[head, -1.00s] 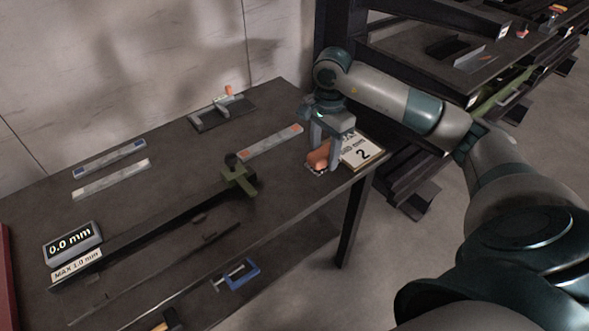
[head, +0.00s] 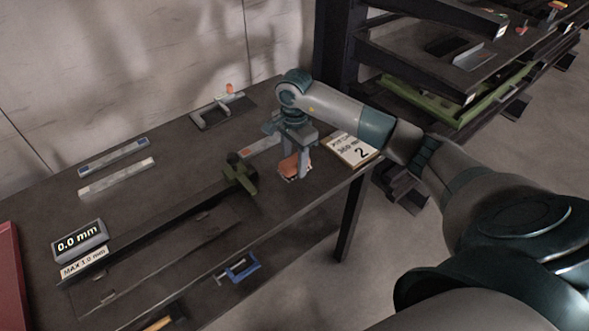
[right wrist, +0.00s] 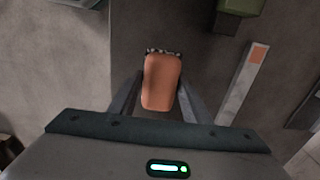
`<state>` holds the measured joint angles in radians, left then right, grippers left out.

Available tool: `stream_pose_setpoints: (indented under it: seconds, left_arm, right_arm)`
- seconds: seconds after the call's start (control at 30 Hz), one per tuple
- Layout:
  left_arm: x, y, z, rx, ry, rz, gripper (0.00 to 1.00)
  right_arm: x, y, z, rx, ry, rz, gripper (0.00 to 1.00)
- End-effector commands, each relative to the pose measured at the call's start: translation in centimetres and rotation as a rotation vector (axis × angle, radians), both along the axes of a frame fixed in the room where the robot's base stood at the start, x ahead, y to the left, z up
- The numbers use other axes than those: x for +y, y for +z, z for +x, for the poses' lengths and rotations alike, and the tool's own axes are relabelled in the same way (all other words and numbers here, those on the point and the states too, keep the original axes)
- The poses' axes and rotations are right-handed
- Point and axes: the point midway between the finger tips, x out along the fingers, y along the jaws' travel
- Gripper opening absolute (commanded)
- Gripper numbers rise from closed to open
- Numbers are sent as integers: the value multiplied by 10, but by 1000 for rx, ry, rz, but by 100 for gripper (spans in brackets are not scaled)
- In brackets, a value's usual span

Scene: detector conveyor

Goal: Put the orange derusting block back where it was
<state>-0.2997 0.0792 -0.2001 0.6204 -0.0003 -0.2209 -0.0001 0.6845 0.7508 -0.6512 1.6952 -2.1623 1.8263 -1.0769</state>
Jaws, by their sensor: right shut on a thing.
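The orange derusting block (head: 291,166) is at the right part of the dark table (head: 215,262), at the fingertips of my right gripper (head: 297,165). My right gripper points down and is shut on the block. In the right wrist view the block (right wrist: 162,82) lies between the two fingers, with a dark speckled strip at its far end. Whether the block touches the table top I cannot tell. My left gripper is not in view.
A sign marked 2 (head: 353,150) lies right of the gripper. A green clamp-like piece (head: 240,174) on a long dark rail stands to its left. A bar with an orange end (head: 262,146) lies behind. A gauge reading 0.0 mm (head: 80,241) stands at the left.

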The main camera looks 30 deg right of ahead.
Motion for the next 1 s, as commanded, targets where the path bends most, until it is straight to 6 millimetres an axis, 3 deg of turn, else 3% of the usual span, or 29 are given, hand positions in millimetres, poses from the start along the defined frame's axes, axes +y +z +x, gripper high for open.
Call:
stream_pose_setpoints:
  seconds: [0.33, 0.8, 0.83, 0.9, 1.0]
  left_arm:
    - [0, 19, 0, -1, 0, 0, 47]
    - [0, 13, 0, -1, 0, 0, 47]
    - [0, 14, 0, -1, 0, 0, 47]
    - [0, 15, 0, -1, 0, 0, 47]
    - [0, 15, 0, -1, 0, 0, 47]
  right_arm:
    - [1, -34, -1, 2, 0, 3, 22]
    - [0, -42, 0, 0, 1, 0, 22]
    - [0, -41, 0, 0, 1, 1, 48]
    - [0, -40, 0, 0, 0, 1, 62]
    - [0, -40, 0, 0, 0, 1, 62]
